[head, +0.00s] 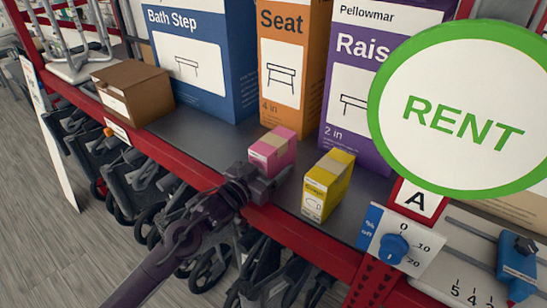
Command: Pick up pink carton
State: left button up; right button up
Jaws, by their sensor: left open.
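The pink carton (275,149) stands on the grey shelf, with a tan band over its top and a pale label on its front. My left gripper (266,180) is open at the shelf's front edge, just in front of the carton, and hides the carton's lower front. I cannot tell whether the fingers touch the carton. My right gripper is not in view.
A yellow carton (328,185) stands just right of the pink one. Tall blue (203,60), orange (285,65) and purple (350,90) boxes stand behind. A brown box (133,92) is at left. A round RENT sign (460,165) and blue dial (393,248) are at right.

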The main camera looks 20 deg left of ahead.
pick_arm(q)
jog(key=c, duration=1)
jog(key=shift+c, duration=0.8)
jog(key=shift+r, duration=0.1)
